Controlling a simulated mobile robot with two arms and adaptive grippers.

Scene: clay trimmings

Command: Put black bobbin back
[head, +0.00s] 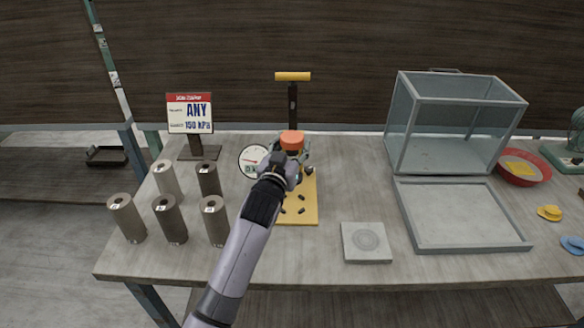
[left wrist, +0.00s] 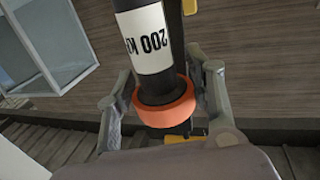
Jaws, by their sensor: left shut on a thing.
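My left gripper (head: 285,166) is at the upright black device with an orange collar (head: 291,141) and a yellow T-handle (head: 293,76). In the left wrist view, the two fingers (left wrist: 165,100) are on either side of the orange collar (left wrist: 165,106). They hold a black cylinder with a white "200 k" label (left wrist: 147,38), whose print appears upside down. In the head view the hand covers most of this cylinder. Several dark cylinders with small top tags, such as this one (head: 168,222), stand upright on the table at left. I cannot tell which thing is the black bobbin.
A round gauge (head: 251,158) and a yellow base plate (head: 301,212) are by the hand. A sign (head: 190,113) reads ANY, 150 kPa. A glass case (head: 405,130), a grey tray (head: 425,247), a grey square block (head: 349,253) and a red bowl (head: 534,176) are to the right.

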